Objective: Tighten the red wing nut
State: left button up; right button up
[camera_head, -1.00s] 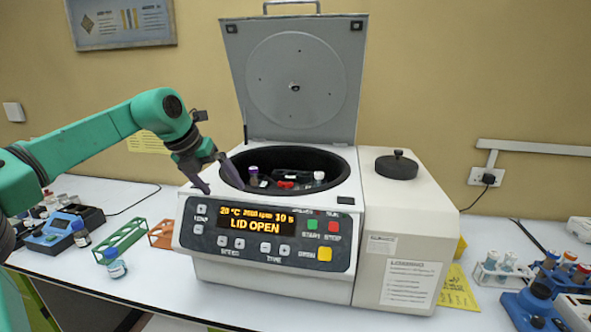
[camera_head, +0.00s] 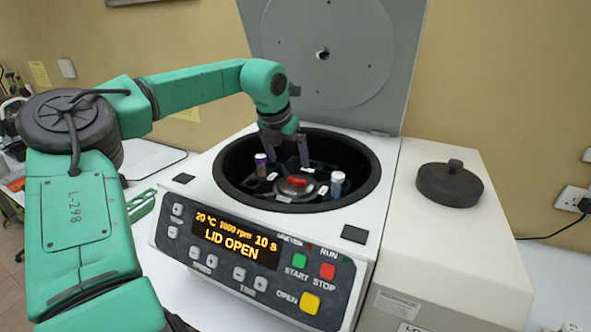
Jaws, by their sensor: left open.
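The red wing nut (camera_head: 297,181) sits on the hub at the middle of the rotor (camera_head: 317,172) inside the open centrifuge (camera_head: 255,215). My left gripper (camera_head: 288,161) points down into the bowl with its two fingers spread apart. In the picture its fingertips are just above and behind the wing nut, and I see nothing between them. A purple-capped tube (camera_head: 261,165) stands in the rotor left of the nut. My right gripper is out of view.
The raised lid (camera_head: 335,50) stands behind the bowl. The display reads LID OPEN. A black round knob (camera_head: 449,183) sits on the white housing at the right. A green rack (camera_head: 141,205) stands left of the centrifuge.

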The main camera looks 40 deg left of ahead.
aim_at(296, 179)
pick_arm(q)
jog(key=x, duration=0.2)
jog(key=p+x, duration=0.1)
jog(key=x, duration=0.2)
jog(key=shift+w, duration=0.35)
jog(key=x, duration=0.1)
jog(key=p+x, duration=0.1)
jog(key=x, duration=0.1)
jog(key=shift+w+f, duration=0.1)
jog(key=shift+w, duration=0.35)
jog(key=shift+f, duration=0.25)
jog(key=shift+s+r, duration=0.1)
jog(key=shift+s, duration=0.2)
jog(key=shift+c, duration=0.3)
jog(key=c, duration=1.3)
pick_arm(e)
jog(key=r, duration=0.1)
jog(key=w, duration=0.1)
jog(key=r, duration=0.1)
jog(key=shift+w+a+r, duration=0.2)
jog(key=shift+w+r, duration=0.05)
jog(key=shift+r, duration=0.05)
